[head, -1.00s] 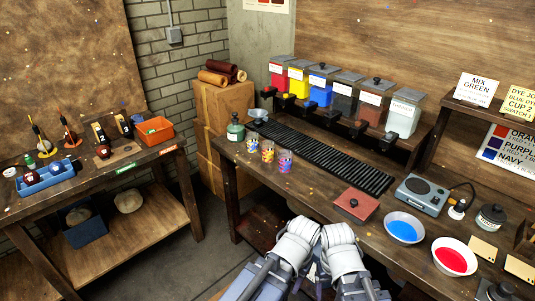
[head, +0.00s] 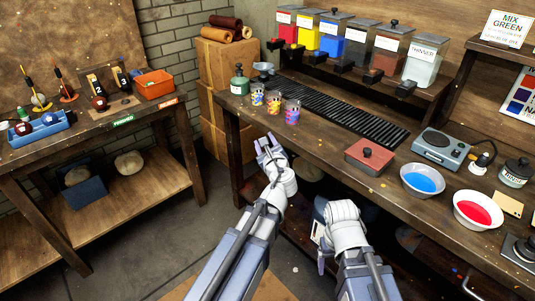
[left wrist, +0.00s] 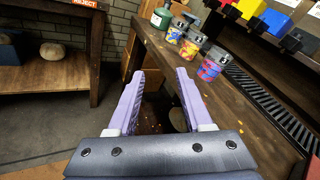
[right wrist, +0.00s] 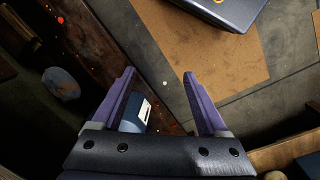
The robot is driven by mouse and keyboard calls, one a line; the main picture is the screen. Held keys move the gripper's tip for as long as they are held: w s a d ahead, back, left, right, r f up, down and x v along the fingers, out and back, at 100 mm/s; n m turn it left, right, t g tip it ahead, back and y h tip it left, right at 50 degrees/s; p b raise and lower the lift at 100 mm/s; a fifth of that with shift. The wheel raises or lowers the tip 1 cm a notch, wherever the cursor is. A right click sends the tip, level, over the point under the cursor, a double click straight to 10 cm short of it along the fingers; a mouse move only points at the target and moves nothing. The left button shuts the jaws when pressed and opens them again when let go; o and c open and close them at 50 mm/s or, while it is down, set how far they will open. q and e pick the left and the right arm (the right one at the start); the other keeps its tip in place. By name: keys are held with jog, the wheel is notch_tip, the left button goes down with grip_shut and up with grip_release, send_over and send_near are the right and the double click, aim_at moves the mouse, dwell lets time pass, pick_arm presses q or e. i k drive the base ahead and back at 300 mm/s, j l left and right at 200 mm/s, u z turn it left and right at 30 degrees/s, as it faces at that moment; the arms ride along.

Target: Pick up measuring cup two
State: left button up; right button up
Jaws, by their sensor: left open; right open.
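Three small clear measuring cups with coloured patterns stand in a row on the right bench: one yellow and blue (head: 257,97), a middle one (head: 273,102), and one red and blue (head: 292,112). Their numbers are too small to read. They also show in the left wrist view, where the middle one (left wrist: 192,45) is beyond the fingers. My left gripper (head: 268,148) is open and empty, at the bench's front edge, short of the cups. My right gripper (head: 319,238) is open and empty, lower, in front of the bench; its wrist view (right wrist: 159,74) shows floor and bench underside.
A green bottle (head: 239,81) stands left of the cups, a black ribbed mat (head: 340,115) behind them. The bench front edge lies between my left gripper and the cups.

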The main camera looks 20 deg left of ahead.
aim_at(273, 98)
jog(key=i+j+z, duration=0.2)
jog(key=j+z, duration=0.3)
jog(key=j, duration=0.7)
jog(key=j+z, duration=0.45)
jog(key=j, duration=0.75)
